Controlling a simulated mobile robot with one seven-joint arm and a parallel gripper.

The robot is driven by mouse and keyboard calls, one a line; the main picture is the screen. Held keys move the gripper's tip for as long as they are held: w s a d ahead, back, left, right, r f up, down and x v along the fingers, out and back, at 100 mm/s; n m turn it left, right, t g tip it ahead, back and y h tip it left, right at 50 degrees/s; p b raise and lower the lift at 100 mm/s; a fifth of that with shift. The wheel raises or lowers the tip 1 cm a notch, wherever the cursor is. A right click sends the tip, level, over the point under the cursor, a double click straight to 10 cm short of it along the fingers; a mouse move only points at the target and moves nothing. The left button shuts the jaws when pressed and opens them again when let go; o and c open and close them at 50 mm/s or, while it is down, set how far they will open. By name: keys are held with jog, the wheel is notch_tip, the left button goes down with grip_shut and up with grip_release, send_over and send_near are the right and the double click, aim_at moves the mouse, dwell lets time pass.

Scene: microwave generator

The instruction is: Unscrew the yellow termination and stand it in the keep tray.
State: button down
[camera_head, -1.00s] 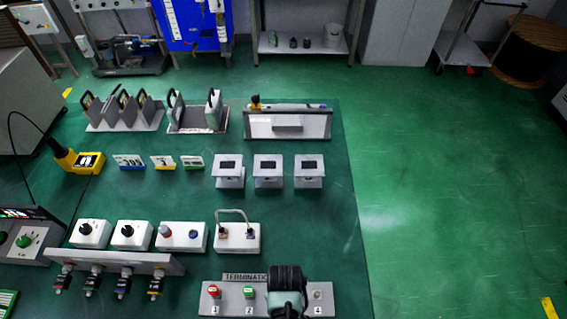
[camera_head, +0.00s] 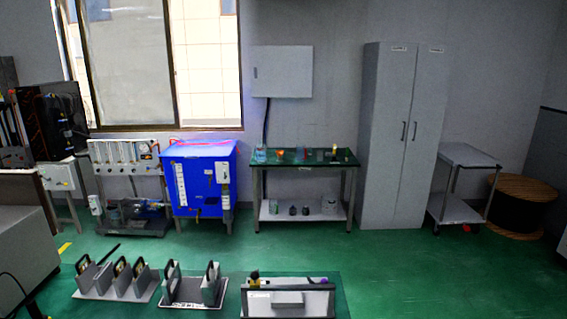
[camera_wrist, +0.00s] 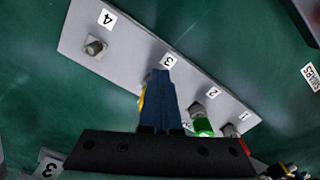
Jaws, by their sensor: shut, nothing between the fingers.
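The termination strip (camera_wrist: 125,40) shows in the wrist view as a pale bar with posts numbered 1 to 4. My gripper (camera_wrist: 161,75) is shut, with its blue fingers in front of position 3. A sliver of the yellow termination (camera_wrist: 141,100) shows beside the fingers; the rest is hidden behind them. I cannot tell whether the fingers touch it. A green termination (camera_wrist: 203,127) is at position 2, and a red one (camera_wrist: 245,146) is partly visible at position 1. Post 4 (camera_wrist: 94,47) is bare metal. I cannot identify the keep tray in either view.
In the head view, a grey tray-like stand (camera_head: 288,299) holds a small yellow-and-black item (camera_head: 254,279) at its left end. Racks (camera_head: 118,281) with dark handles stand left of it. A table (camera_head: 303,158), cabinet (camera_head: 391,135) and trolley (camera_head: 468,157) are behind.

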jog(key=shift+w+d+r, duration=0.15)
jog(key=shift+w, duration=0.1)
jog(key=shift+w+d+p, duration=0.3)
jog(key=shift+d+p, duration=0.2)
jog(key=shift+p, duration=0.05)
jog(key=shift+w+d, duration=0.2)
jog(key=shift+w, duration=0.05)
jog(key=shift+s, duration=0.1)
dwell(0.3)
jog(key=shift+s+d, duration=0.15)
jog(key=shift+d, duration=0.1)
jog(key=r+p, duration=0.2)
jog(key=p, duration=0.1)
jog(key=r+p, duration=0.3)
jog(key=shift+s+r, duration=0.2)
jog(key=shift+r, duration=0.15)
